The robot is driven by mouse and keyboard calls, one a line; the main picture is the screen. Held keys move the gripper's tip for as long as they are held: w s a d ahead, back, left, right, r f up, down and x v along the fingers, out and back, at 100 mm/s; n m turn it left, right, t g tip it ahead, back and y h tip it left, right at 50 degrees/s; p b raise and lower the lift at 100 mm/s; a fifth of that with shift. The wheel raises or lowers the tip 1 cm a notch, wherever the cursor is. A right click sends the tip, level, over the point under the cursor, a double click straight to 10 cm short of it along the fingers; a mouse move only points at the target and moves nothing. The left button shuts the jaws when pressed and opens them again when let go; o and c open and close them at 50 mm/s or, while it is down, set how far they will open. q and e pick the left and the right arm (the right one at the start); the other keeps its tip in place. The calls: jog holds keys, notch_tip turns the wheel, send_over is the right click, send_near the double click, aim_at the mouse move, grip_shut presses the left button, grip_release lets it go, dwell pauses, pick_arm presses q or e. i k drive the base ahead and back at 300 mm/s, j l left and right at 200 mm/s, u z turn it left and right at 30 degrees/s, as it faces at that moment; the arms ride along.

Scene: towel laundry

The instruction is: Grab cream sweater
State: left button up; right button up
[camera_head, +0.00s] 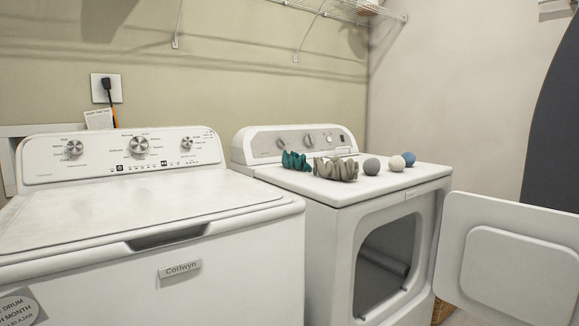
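A crumpled grey-beige cloth item (336,169) lies on top of the dryer, toward the back left of its lid. It is the closest in colour to a cream sweater, but it is small and I cannot tell whether it is one. A teal crumpled cloth (296,161) lies just left of it. Neither of my grippers is in view.
The white washer (130,210) stands at left with its lid shut. The white dryer (322,240) beside it has its door (510,250) swung open to the right. Grey, cream and blue balls (396,163) sit on the dryer top. A wire shelf (345,10) hangs above.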

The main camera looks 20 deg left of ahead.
aim_at(335, 168)
jog(key=i+u, duration=0.2)
jog(key=u, duration=0.2)
jog(key=i+l+u, duration=0.15)
jog(key=u, duration=0.25)
jog(key=i+l+u, duration=0.2)
jog(key=u, duration=0.15)
jog(key=i+l+u, duration=0.2)
jog(key=u, duration=0.2)
